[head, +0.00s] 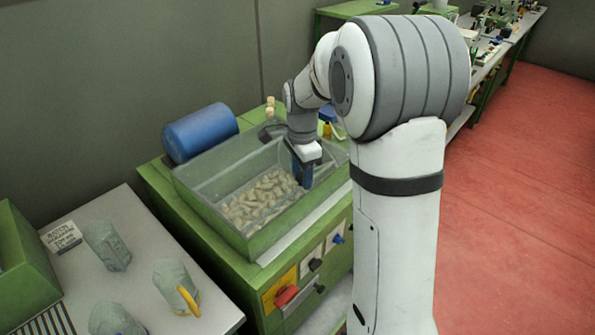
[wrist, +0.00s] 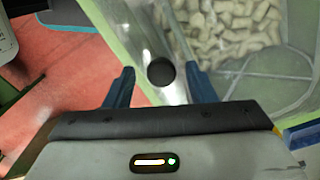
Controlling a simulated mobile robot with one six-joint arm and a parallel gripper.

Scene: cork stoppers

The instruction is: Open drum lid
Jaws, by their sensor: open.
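The drum is a green box-like machine (head: 262,240) with a see-through lid (head: 195,190) over its top, and the lid looks closed. Pale cork stoppers (head: 262,200) lie under it. They also show in the wrist view (wrist: 232,28). My gripper (head: 303,172) is at the right end of the lid, pointing down. In the wrist view its blue fingers (wrist: 160,85) are open, one on each side of a dark round knob (wrist: 161,72) at the lid's edge. I cannot tell whether either finger touches the knob.
A blue cylinder (head: 200,132) lies behind the machine. Its front has a red button (head: 288,294) and dark and blue knobs. A grey table (head: 150,215) with several grey-green containers stands at the left. Red floor (head: 530,190) is clear at the right.

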